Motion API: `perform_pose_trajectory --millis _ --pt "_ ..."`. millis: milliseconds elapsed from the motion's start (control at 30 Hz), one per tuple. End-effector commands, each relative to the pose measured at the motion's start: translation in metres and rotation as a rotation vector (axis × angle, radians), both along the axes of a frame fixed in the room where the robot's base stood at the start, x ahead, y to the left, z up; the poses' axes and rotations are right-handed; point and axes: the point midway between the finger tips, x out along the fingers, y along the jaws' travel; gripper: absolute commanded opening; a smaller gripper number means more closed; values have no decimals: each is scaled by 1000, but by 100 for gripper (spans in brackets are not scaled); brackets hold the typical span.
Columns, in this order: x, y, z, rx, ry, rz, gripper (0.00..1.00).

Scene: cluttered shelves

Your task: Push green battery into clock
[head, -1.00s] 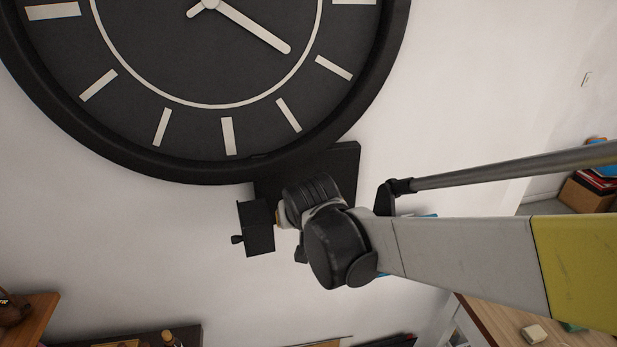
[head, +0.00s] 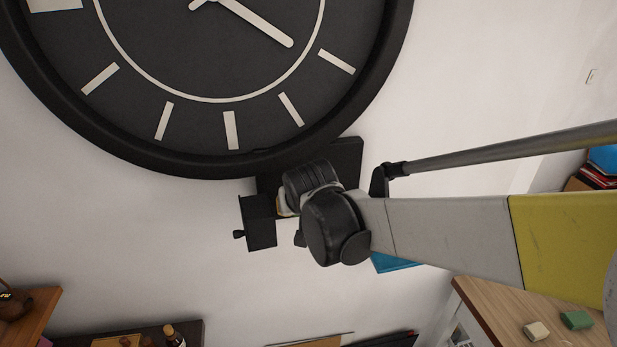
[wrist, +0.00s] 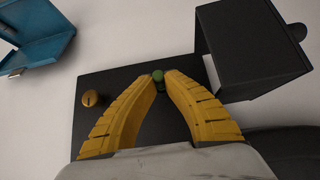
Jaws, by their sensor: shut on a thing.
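The large black wall clock (head: 228,85) with pale marks fills the top of the head view. A black panel (head: 347,158) sits under its lower rim, with a black hinged cover (head: 262,222) standing open at the left. In the wrist view, the panel (wrist: 98,84) carries a brass knob (wrist: 90,99), and the open cover (wrist: 252,50) is at upper right. My gripper (wrist: 160,78) has its yellow fingers closed at the tips on the small green battery (wrist: 158,76). Only the battery's end shows; whether it touches a slot cannot be told. The head view hides the battery behind my arm.
A teal box (wrist: 38,42) shows at upper left in the wrist view. A wooden table (head: 490,315) with a cream block (head: 536,331) and a green block (head: 577,320) is at lower right. A shelf with a bottle (head: 173,337) is below. The wall left of the cover is clear.

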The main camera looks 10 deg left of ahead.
Motion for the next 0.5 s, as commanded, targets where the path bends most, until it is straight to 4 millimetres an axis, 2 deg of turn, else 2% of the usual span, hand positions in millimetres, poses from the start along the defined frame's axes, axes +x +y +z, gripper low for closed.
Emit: perform_pose_trajectory --millis 500 --pt "6 2 0 0 0 0 0"
